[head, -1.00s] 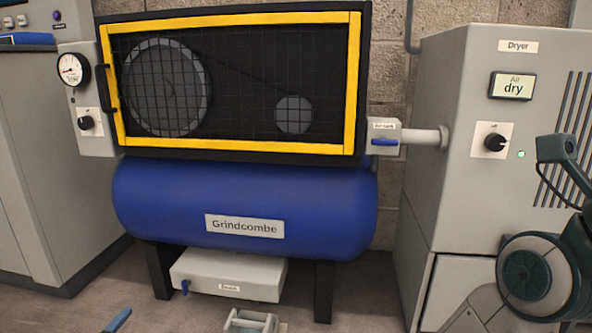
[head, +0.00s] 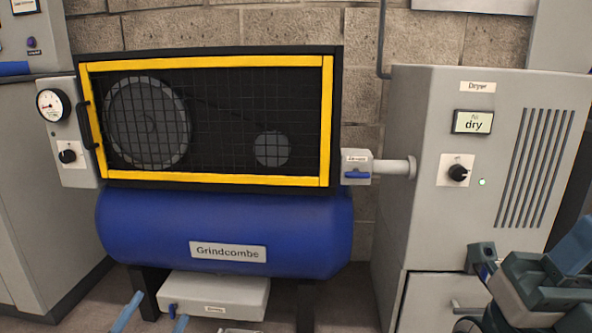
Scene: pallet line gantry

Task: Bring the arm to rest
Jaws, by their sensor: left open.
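My left gripper (head: 153,318) shows at the bottom edge of the head view, left of centre. Its two blue fingers stand apart with nothing between them. They show in front of the compressor's lower part, by the left leg and the white drain box (head: 213,296). The rest of this gripper is cut off by the frame. Links of my right arm (head: 525,283) show at the lower right, in front of the dryer's lower part.
The blue Grindcombe tank (head: 150,232) stands under a yellow-framed belt guard (head: 205,181). A blue-handled valve (head: 357,175) sits on the pipe to the grey dryer (head: 420,140), whose display reads dry. A gauge (head: 55,105) and a grey cabinet (head: 35,190) are at the left.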

